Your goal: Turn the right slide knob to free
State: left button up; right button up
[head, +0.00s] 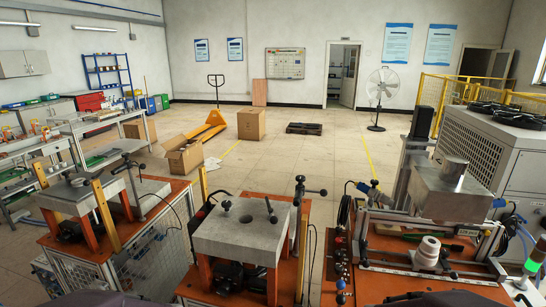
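The induction heater station stands at the right, with a grey metal block (450,192) above an orange bed with rails (425,270). A white stepped cylinder (428,252) sits on the bed. A strip with several small dark knobs (341,268) runs along its left side. I cannot tell which part is the right slide knob, or its setting. Dark rounded shapes at the bottom edge may be parts of my arms. Neither gripper shows in the head view.
A middle bench carries a grey plate (242,230) with black-knobbed clamps (300,187). A similar bench with a plate (82,192) stands at the left. A large grey chiller (490,150) is at the right. Open floor (320,165) lies behind the benches, with cardboard boxes (251,124).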

aim_at(445, 254)
jog(key=z, duration=1.5)
